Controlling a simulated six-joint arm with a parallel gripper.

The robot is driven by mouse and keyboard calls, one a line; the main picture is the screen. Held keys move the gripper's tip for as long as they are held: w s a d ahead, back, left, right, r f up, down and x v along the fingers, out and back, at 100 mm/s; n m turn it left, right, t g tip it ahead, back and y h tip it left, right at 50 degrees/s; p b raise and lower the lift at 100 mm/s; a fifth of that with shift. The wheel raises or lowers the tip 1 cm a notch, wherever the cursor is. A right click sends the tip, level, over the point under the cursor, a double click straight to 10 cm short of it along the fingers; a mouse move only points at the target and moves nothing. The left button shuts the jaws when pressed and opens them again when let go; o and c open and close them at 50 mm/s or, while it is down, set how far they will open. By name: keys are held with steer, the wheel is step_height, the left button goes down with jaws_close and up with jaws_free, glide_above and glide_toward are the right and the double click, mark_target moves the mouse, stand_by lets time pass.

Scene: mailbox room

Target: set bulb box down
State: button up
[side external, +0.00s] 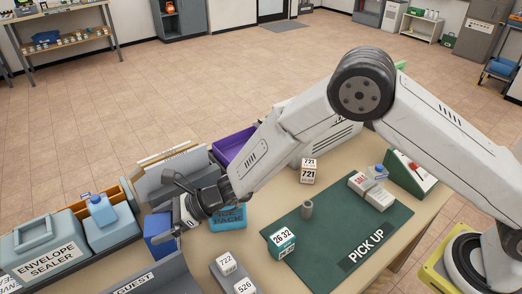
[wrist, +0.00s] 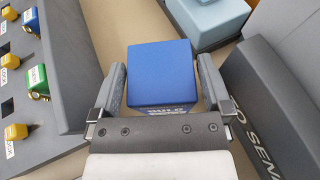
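The bulb box is a blue cube (wrist: 160,72) with white lettering on its near face. In the side view the blue box (side external: 157,229) is at the left of the counter, beside the grey envelope sealer, and is partly hidden by my gripper. My gripper (wrist: 161,75) has one finger on each side of the box. Narrow gaps seem to show between the fingers and the box, so it looks open around it. In the side view my gripper (side external: 180,219) is right at the box; its fingertips are hard to make out.
The envelope sealer (side external: 46,249) stands left of the box. A grey panel with coloured locks (wrist: 38,70) is left in the wrist view, and a dark lettered unit (wrist: 267,100) is right. The green pick-up mat (side external: 330,253) holds several items. A blue pack (side external: 228,218) lies on the counter.

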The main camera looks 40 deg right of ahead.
steer(key=shift+d+r, duration=0.1)
steer(key=shift+r, duration=0.1)
steer(key=v, duration=1.1)
steer(key=shift+s+d+r, duration=0.15)
steer(key=shift+s+d, duration=0.05)
steer(key=shift+d, duration=0.1)
stand_by(0.6)
steer(key=s+d+n+g+h, duration=0.1)
steer(key=s+d+n+h, duration=0.1)
steer(key=s+d+n, duration=0.1)
steer(key=s+d+n+g+h, duration=0.1)
steer(key=s+d+n+g, duration=0.1)
steer(key=s+d+n, duration=0.1)
steer(key=s+d+n+g+h, duration=0.1)
steer(key=s+d+n+h, duration=0.1)
steer(key=s+d+n, duration=0.2)
steer(key=shift+d+n+h, duration=0.3)
steer(key=shift+d+n, duration=0.2)
steer(key=shift+d, duration=0.9)
steer(key=s+d+r+n+h, duration=0.1)
steer(key=s+d+n+h, duration=0.2)
steer(key=d+n, duration=0.2)
steer(key=s+d+r+n+t+h, duration=0.1)
steer(key=d+n+h, duration=0.3)
steer(key=d, duration=0.7)
steer(key=shift+s+r+n+t, duration=0.15)
steer(key=shift+s+n+t, duration=0.15)
steer(key=shift+s+n, duration=0.8)
steer(key=shift+w, duration=0.25)
